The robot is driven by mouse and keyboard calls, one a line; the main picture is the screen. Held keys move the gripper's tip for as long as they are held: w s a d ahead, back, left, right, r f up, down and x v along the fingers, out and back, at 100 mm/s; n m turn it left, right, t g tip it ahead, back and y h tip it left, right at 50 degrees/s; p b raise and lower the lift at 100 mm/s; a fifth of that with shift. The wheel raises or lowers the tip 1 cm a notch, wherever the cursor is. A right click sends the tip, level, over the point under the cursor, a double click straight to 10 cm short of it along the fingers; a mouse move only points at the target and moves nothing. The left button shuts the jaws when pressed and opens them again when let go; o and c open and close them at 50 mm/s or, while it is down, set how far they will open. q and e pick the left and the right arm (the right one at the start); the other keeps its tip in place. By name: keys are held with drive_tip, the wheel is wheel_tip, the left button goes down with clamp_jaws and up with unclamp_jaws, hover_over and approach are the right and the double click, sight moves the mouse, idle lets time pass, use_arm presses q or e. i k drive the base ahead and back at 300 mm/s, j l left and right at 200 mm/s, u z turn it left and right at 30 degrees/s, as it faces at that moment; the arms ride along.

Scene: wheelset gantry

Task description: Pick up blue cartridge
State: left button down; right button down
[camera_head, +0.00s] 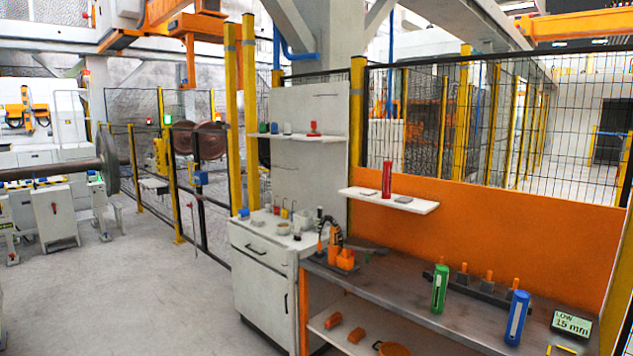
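A blue cartridge (516,318) with a pale label strip stands upright on the grey workbench (400,285) at the right. A green cartridge (439,289) stands upright to its left and a little farther back. A red cartridge (387,180) stands on a small white wall shelf above the bench. Neither of my grippers shows in the head view.
A dark rack with orange pegs (487,284) lies behind the cartridges. A sign reading "LOW 15 mm" (571,323) stands right of the blue one. Orange tools (340,252) sit at the bench's left end, beside a white cabinet (262,270). Open floor lies left.

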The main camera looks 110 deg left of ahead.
sight(521, 299)
drive_tip(key=u, duration=2.75)
